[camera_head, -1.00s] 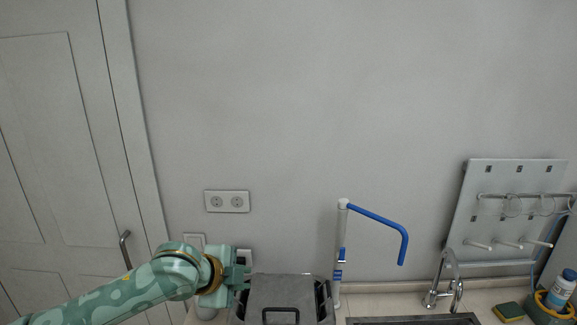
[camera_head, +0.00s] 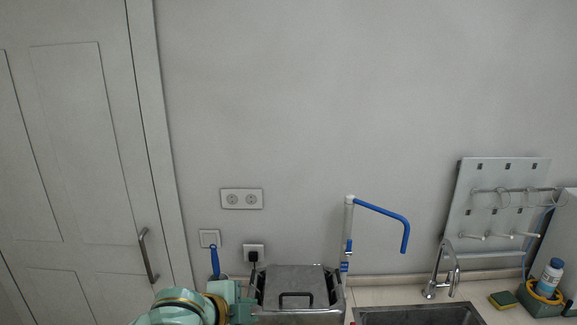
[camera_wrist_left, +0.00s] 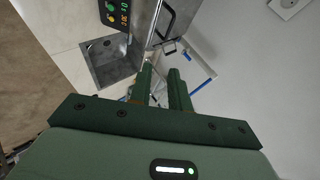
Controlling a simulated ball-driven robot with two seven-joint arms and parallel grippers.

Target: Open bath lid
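The bath (camera_head: 340,311) is a grey metal box at the bottom middle of the head view. Its grey lid (camera_head: 297,276) lies shut on top, with a dark bar handle (camera_head: 296,295) near the front edge. My left gripper (camera_head: 243,302) is just left of the bath, apart from the handle; its tips are hard to make out there. In the left wrist view my gripper (camera_wrist_left: 160,72) shows two green fingers with an empty gap between them. Beyond the tips are the bath's metal side, dark handles (camera_wrist_left: 167,46) and lit control panel (camera_wrist_left: 116,14). My right gripper is not in view.
A sink (camera_head: 418,315) with a tap (camera_head: 439,275) lies right of the bath. A white stand with a blue arm (camera_head: 382,213) rises behind the bath's right side. A blue-handled brush (camera_head: 215,262) and a plugged-in socket (camera_head: 254,252) are behind the gripper.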

